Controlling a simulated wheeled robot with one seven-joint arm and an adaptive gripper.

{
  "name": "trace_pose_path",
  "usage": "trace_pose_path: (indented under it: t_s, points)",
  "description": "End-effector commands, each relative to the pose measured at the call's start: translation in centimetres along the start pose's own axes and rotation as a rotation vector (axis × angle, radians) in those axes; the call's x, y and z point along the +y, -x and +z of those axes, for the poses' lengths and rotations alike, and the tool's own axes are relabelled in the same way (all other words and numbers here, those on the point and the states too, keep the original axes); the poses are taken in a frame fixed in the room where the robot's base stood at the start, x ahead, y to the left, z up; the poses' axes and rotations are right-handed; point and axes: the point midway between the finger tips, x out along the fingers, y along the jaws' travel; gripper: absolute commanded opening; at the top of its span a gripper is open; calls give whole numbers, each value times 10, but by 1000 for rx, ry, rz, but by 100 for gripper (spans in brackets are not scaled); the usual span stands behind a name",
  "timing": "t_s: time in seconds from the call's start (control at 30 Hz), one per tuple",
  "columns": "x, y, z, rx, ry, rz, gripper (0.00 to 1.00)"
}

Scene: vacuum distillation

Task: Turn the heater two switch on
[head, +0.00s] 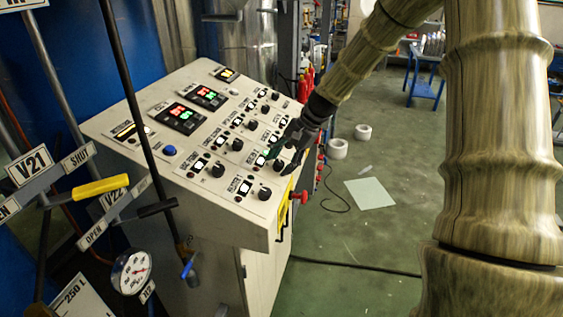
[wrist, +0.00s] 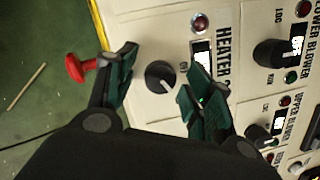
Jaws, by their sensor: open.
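The heater two switch is a round black knob (wrist: 160,77) on the light panel in the wrist view. It sits beside the printed label "HEATER 2", whose last part is covered by a finger. A pale pointer mark shows on the knob, but its exact setting is hard to read. My gripper (wrist: 160,72) is open, with one green-padded finger on each side of the knob and a gap to it on both sides. In the head view my gripper (head: 283,157) reaches down to the right edge of the control panel (head: 252,226) and partly hides the knobs there.
Neighbouring knobs, lower blower (wrist: 270,54) and upper blower (wrist: 258,135), lie right of my gripper in the wrist view. A red mushroom button (wrist: 80,68) projects from the panel's side. At left in the head view are valve handles (head: 100,187) and a gauge (head: 131,271).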

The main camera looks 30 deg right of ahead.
Motion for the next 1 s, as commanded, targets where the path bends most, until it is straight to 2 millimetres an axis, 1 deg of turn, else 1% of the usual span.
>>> trace_pose_path:
  t_s: [0.17, 0.27, 0.5, 0.7, 0.83, 1.0]
  points:
    - [-1, 14, 0, 1, 1, -2, 52]
    - [-1, 29, 0, 1, 1, -2, 52]
    - [0, 74, -2, 1, 1, -2, 52]
    - [0, 103, -2, 0, 0, -2, 52]
    - [1, 114, -3, 0, -1, -1, 52]
    - [1, 120, -3, -1, -2, -1, 52]
